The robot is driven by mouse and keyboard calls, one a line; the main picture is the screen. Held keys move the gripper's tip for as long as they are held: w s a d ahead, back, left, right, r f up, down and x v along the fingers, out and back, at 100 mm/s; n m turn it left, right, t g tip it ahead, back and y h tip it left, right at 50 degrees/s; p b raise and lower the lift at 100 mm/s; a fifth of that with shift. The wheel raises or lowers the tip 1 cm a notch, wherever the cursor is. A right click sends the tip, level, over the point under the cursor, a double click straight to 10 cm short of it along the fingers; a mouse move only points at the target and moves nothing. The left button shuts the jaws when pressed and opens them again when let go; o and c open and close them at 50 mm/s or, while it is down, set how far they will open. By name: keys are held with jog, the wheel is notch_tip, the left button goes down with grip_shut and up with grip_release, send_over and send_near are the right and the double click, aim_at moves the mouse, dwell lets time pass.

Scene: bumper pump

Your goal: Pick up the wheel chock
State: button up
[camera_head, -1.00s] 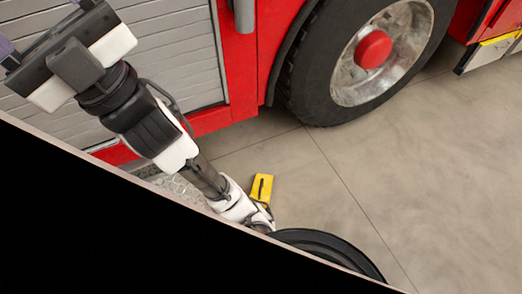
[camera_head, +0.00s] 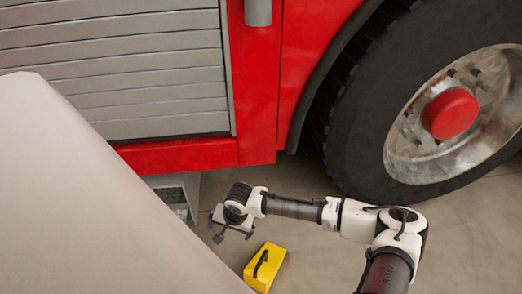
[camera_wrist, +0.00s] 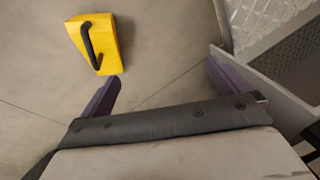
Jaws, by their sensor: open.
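The wheel chock (camera_head: 265,268) is a yellow block with a black handle on top. It sits on the floor near the bottom middle of the head view. In the wrist view the chock (camera_wrist: 106,57) lies at the upper left, beyond the left finger, with its black handle showing. My gripper (camera_head: 221,231) is just up and left of the chock in the head view. In the wrist view my gripper (camera_wrist: 160,80) has its two purple fingers wide apart, with only floor between them. It is open, empty and apart from the chock.
The red truck (camera_head: 262,95) with a grey slatted shutter (camera_head: 130,75) stands behind. A metal step (camera_head: 178,196) is close left of my gripper. A pale slanted surface (camera_head: 85,200) fills the left.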

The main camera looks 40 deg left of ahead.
jog(key=w+d+f+m+h, duration=0.1)
jog(key=d+f, duration=0.1)
jog(key=w+d+f+h+b, duration=0.1)
jog(key=w+d+f, duration=0.1)
jog(key=d, duration=0.1)
jog(key=w+d+f+m+h, duration=0.1)
jog(key=d+f, duration=0.2)
jog(key=shift+w+d+m+t+b, duration=0.25)
jog(key=shift+w+m+t+b, duration=0.05)
jog(key=shift+w, duration=0.1)
notch_tip(320, 180, down, 7)
jog(key=b, duration=0.2)
jog(key=shift+d+f+b, duration=0.1)
jog(key=shift+d+b, duration=0.05)
jog(key=shift+b, duration=0.15)
jog(key=shift+d+f+b, duration=0.2)
jog(key=shift+f+b, duration=1.45)
jog(key=shift+f, duration=1.45)
jog(key=shift+r, duration=0.1)
jog(key=c, duration=1.8)
